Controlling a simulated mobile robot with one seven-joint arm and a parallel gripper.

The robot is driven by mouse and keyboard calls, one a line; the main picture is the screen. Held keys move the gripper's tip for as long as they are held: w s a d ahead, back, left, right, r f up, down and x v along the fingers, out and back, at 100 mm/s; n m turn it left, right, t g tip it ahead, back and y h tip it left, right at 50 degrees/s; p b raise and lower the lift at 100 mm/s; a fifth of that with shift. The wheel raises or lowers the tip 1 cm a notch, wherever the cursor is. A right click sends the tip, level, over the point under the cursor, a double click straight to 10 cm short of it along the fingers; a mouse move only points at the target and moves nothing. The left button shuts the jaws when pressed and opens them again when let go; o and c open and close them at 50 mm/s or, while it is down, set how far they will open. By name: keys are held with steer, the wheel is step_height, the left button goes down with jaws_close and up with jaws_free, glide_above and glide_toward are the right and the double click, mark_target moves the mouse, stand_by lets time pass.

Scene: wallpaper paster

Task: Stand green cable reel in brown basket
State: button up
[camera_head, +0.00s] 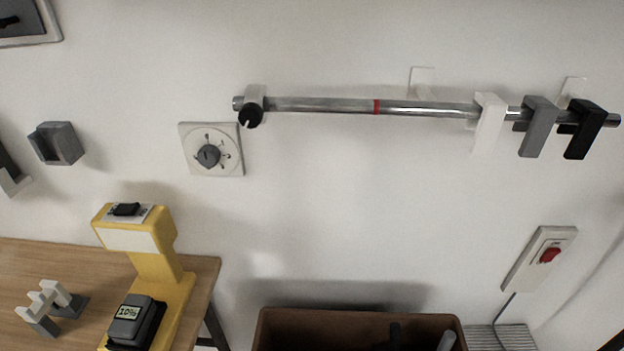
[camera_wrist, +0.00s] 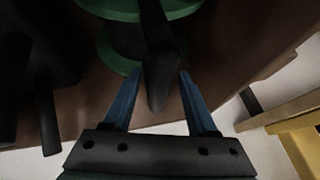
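The green cable reel (camera_wrist: 118,50) is at the top of the wrist view, with green flanges and a dark core, partly cut off by the frame. A black bar (camera_wrist: 158,70) runs down in front of it. My gripper (camera_wrist: 158,78) has two blue fingers standing apart, one on each side of the bar, with visible gaps. The brown basket (camera_head: 360,322) is at the bottom of the head view, cut off below. Its brown surface (camera_wrist: 85,118) lies behind the reel in the wrist view. Whether the reel rests on its floor cannot be told. My gripper is not in the head view.
Dark and grey bar-like ends (camera_head: 446,341) show inside the basket. A wooden table (camera_head: 200,275) with a yellow device (camera_head: 158,265) stands to its left. A wall rail (camera_head: 420,106) with hooks hangs above. A red switch (camera_head: 549,255) is at right.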

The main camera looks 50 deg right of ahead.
steer(key=shift+r, duration=0.2)
steer(key=p+v, duration=0.2)
steer(key=v, duration=1)
steer(key=shift+w+d, duration=0.1)
